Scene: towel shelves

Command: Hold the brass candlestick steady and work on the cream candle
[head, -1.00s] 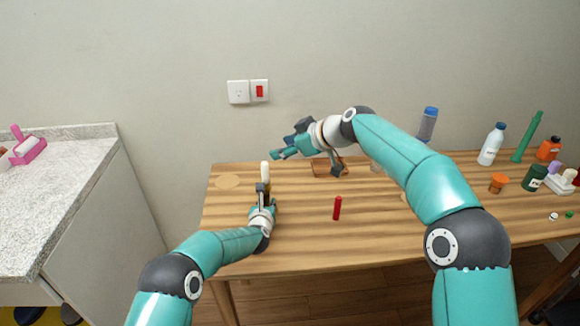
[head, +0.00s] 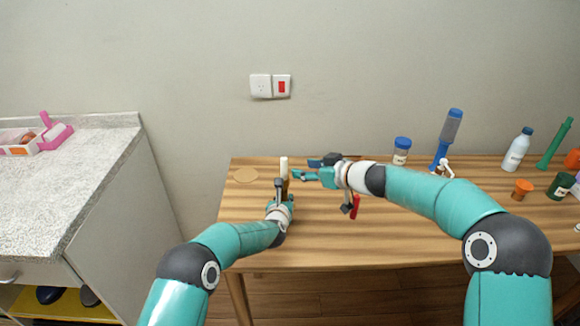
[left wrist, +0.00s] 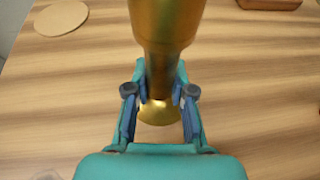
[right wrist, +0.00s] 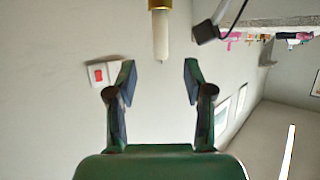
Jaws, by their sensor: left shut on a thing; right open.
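The brass candlestick (left wrist: 165,25) stands upright on the wooden table, and my left gripper (left wrist: 160,90) is shut on its stem above the round base. The left gripper (head: 280,184) hides most of it in the head view. The cream candle (head: 284,166) is upright in the candlestick's top. My right gripper (head: 300,168) is open and empty, just right of the candle at about its height. In the right wrist view, which looks inverted, the candle (right wrist: 161,38) lies ahead of the right gripper's (right wrist: 158,75) open fingers, roughly between them.
A round pale disc (head: 245,175) lies left of the candlestick. A red stick (head: 355,206) stands right, partly behind my right gripper's parts. Bottles, an orange cup (head: 522,189) and a blue-lidded jar (head: 401,151) are further right. The front left table area is clear.

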